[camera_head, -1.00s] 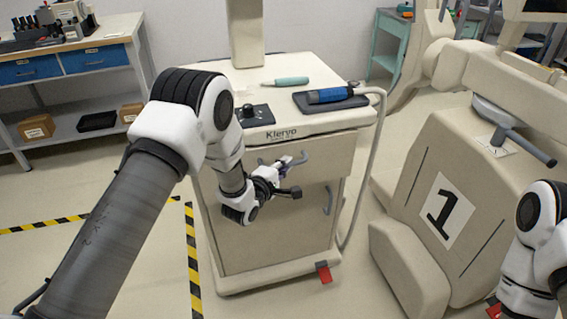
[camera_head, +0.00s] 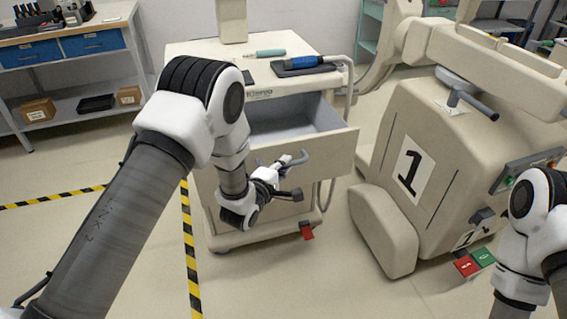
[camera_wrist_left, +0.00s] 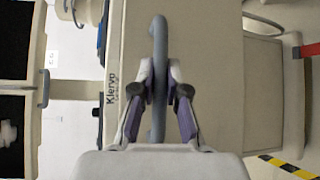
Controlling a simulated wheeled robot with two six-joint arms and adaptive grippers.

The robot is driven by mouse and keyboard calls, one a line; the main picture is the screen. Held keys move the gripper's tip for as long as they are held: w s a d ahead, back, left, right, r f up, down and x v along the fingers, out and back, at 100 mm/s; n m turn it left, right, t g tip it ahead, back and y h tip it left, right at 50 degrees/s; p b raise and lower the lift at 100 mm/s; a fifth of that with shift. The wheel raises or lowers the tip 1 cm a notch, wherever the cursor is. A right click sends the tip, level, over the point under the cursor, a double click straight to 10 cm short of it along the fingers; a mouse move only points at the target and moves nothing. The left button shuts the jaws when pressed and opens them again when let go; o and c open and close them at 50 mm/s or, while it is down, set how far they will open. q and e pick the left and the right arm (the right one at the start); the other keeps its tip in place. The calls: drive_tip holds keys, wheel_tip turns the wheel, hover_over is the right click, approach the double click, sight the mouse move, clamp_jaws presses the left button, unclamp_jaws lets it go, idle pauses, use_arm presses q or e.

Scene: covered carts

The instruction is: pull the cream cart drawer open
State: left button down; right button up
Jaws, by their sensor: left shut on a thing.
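The cream cart (camera_head: 205,48) stands in the middle of the head view. Its drawer (camera_head: 335,152) sticks well out toward me, with its grey inside showing from above; I see nothing in the visible part. My left gripper (camera_head: 288,166) is at the drawer's front, shut on the grey bar handle (camera_head: 304,158). In the left wrist view the handle (camera_wrist_left: 159,35) runs between the two fingers of the gripper (camera_wrist_left: 160,82), in front of the cream drawer face. My arm hides the drawer's left part. My right gripper is out of view.
A blue-handled tool (camera_head: 308,62) and a teal-handled one (camera_head: 265,53) lie on the cart top. A cream machine marked 1 (camera_head: 395,200) stands close on the right. A workbench (camera_head: 75,40) is at the back left. Floor is free around the striped tape (camera_head: 190,250).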

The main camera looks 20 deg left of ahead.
use_arm(q)
drive_tip(key=c, duration=1.2)
unclamp_jaws()
drive_tip(key=v, duration=1.2)
drive_tip(key=shift+f, duration=0.1)
drive_tip(key=shift+f, duration=0.1)
drive_tip(key=s+a+f+m+g+y+p, duration=0.3)
drive_tip(key=s+f+m+g, duration=0.55)
drive_tip(key=s+f, duration=1.05)
drive_tip(key=s+m+g, duration=0.2)
drive_tip(key=s, duration=0.1)
drive_tip(key=s+a+f+m+g, duration=0.1)
drive_tip(key=s+m+g, duration=0.2)
drive_tip(key=s, duration=0.1)
drive_tip(key=s+f+m+g+b, duration=0.1)
drive_tip(key=s+m+g, duration=0.1)
drive_tip(key=s+m, duration=0.1)
drive_tip(key=shift+s+a+f+g, duration=0.2)
drive_tip(key=shift+s+a+g, duration=0.05)
drive_tip(key=shift+s, duration=0.15)
